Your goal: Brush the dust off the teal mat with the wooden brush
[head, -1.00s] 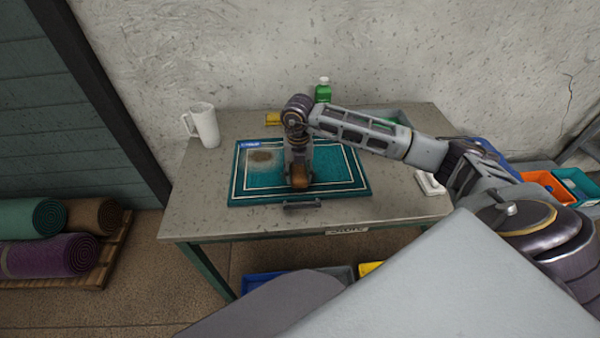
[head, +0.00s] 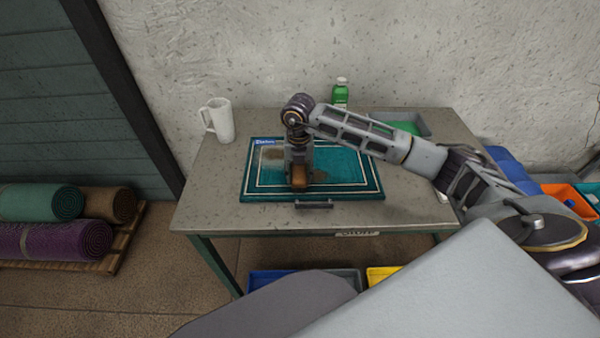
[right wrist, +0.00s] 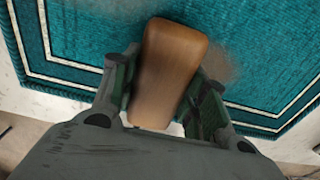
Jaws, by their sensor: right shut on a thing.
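The teal mat (head: 345,185) with white border lines lies on the grey table. My right gripper (head: 300,170) is over the mat's left-centre part, shut on the wooden brush (head: 300,182). In the right wrist view the brush's brown wooden back (right wrist: 168,70) sits between the two fingers, over the mat (right wrist: 270,55). Its bristles are hidden, so I cannot tell whether they touch the mat. A brownish dust patch (head: 319,175) shows just right of the brush. Another dusty patch (head: 270,154) shows at the mat's upper left, partly behind my gripper. My left gripper is not in view.
A white mug (head: 218,120) stands at the table's back left and a green bottle (head: 340,93) at the back. A grey tray with green inside (head: 405,127) is behind my right forearm. A dark handle (head: 314,204) lies at the mat's front edge. The table's front left is clear.

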